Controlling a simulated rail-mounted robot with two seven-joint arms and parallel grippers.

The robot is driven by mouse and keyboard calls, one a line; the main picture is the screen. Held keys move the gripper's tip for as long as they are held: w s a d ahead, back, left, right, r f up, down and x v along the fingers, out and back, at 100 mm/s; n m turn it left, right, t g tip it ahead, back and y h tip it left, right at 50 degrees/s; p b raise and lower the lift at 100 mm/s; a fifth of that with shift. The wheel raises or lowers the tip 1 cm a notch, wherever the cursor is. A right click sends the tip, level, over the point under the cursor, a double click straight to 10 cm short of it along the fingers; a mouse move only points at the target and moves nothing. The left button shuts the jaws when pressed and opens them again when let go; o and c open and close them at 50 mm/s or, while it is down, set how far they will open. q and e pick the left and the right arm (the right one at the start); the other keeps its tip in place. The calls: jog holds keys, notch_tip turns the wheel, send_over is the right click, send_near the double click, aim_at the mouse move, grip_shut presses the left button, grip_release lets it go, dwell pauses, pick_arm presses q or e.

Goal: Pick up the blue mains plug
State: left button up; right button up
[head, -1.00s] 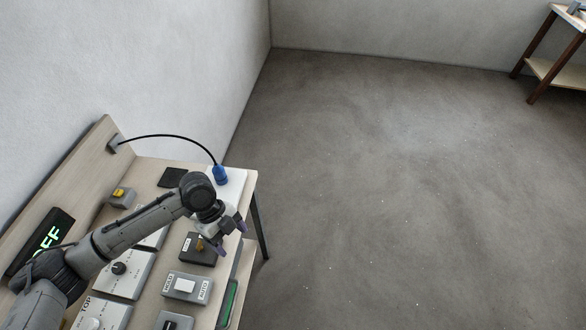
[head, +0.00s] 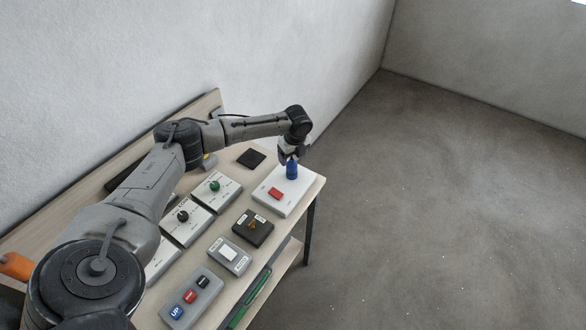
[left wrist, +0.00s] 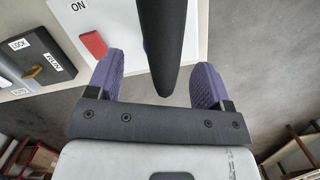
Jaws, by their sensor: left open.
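The blue mains plug (head: 292,171) stands upright on the white panel (head: 300,197) at the far right end of the bench. My left gripper (head: 290,152) is directly above the plug and around its top. In the left wrist view, its two purple fingers (left wrist: 157,78) are open. A dark tapered piece (left wrist: 168,45), apparently the plug's cable end, sits between them, with a gap on each side. A sliver of blue shows at its left edge. My right gripper is not in view.
A red switch (head: 276,193) sits on the same white panel, close to the plug. Several control boxes, including a black one (head: 253,228) and a grey one (head: 229,256), fill the bench. A black square (head: 251,158) lies behind. The floor to the right is clear.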

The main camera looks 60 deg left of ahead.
aim_at(291, 166)
pick_arm(q)
jog(key=shift+a+f, duration=0.2)
jog(key=shift+f, duration=1.45)
jog(key=shift+a+f, duration=0.15)
jog(key=shift+f, duration=1.5)
jog(key=c, duration=1)
